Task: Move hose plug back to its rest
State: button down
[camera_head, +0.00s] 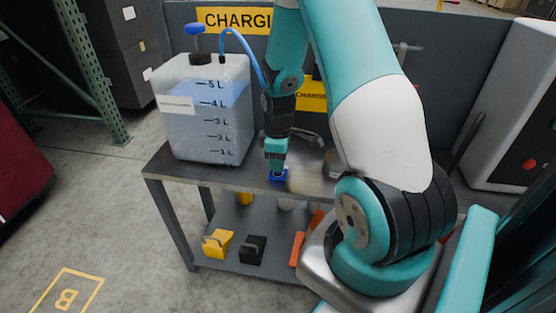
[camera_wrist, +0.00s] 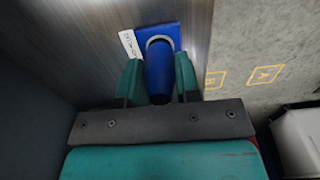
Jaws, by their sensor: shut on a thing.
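The blue hose plug (camera_wrist: 158,78) sits between the two teal fingers of my gripper (camera_wrist: 157,72) in the wrist view. My gripper is shut on it. The plug's far end meets the pale ring of a blue square rest (camera_wrist: 172,31) on the bench top, beside a small white label (camera_wrist: 129,43). I cannot tell how deep the plug sits in the ring. In the head view my gripper (camera_head: 276,168) points down at the bench, right over the blue rest (camera_head: 279,176). The plug is mostly hidden there by the gripper.
A translucent jug (camera_head: 203,130) of blue liquid stands on the bench (camera_head: 185,176) left of my gripper. A blue hose (camera_head: 244,43) arches from its top toward my arm. Yellow (camera_head: 218,242) and black (camera_head: 251,249) items lie on the lower shelf.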

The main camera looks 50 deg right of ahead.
jog(key=shift+f, duration=0.45)
jog(key=c, duration=0.8)
grip_release()
jog(key=shift+o, duration=0.2)
jog(key=shift+r, duration=0.1)
notch_tip(320, 180, up, 17)
jog(key=p, duration=0.3)
jog(key=shift+r, duration=0.15)
jog(key=s+a+r+t+y, duration=0.1)
jog(key=s+a+r, duration=0.15)
jog(key=a, duration=0.75)
jog(key=s+a+r+y, duration=0.1)
jog(key=a+r, duration=0.3)
jog(key=a, duration=0.6)
jog(key=s+a+r+n+g+y, duration=0.1)
jog(key=s+a+r+y, duration=0.15)
jog(key=s+a, duration=0.85)
notch_tip(320, 180, up, 14)
jog(key=p, duration=1.4)
jog(key=shift+s+a+r, duration=0.2)
